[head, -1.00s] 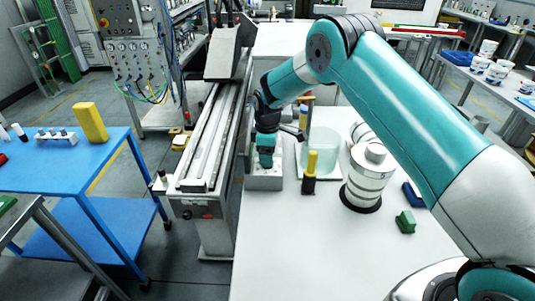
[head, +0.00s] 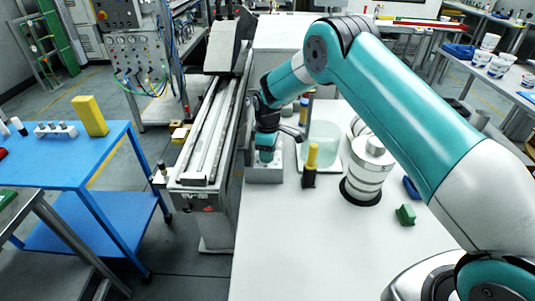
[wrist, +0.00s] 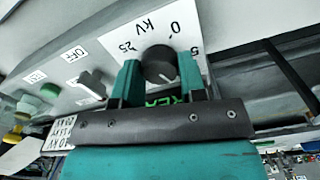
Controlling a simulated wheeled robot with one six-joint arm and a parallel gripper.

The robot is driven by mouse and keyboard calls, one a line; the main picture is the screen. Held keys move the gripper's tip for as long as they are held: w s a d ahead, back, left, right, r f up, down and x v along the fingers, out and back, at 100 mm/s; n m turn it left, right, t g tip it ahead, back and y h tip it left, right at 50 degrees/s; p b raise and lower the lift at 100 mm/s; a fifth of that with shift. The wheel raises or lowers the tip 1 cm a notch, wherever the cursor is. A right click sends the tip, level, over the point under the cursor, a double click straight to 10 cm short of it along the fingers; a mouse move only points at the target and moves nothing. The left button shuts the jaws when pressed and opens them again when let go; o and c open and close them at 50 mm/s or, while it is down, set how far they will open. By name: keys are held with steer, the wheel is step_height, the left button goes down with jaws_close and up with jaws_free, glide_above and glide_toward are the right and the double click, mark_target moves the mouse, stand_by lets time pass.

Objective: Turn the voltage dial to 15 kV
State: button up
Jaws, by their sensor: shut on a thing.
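The voltage dial (wrist: 157,60) is a dark round knob on a white scale plate in the wrist view. The marks 0, 5, 25 and "kV" show around it. A small pale mark shows on the knob's lower part, but I cannot read its value. My gripper (wrist: 160,70) is shut on the dial, one teal finger on each side. The fingers and gripper body hide the lower part of the scale. In the head view my gripper (head: 266,147) points down at the grey control box (head: 264,175); the dial is hidden there.
A lever switch (wrist: 92,83) by an OFF label and a green button (wrist: 50,91) sit left of the dial. A yellow-topped black post (head: 311,165), a glass vessel (head: 323,145) and a white stacked cylinder (head: 368,172) stand nearby. The front of the table (head: 320,245) is clear.

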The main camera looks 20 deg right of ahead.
steer(key=shift+f+m+b, duration=0.2)
steer(key=shift+m+b, duration=0.65)
steer(key=shift+m, duration=0.35)
steer(key=shift+r+m, duration=0.2)
steer(key=shift+m, duration=0.4)
steer(key=o, duration=0.9)
step_height(320, 180, up, 18)
steer(key=b, duration=0.4)
steer(key=shift+f, duration=0.25)
steer(key=shift+b, duration=0.3)
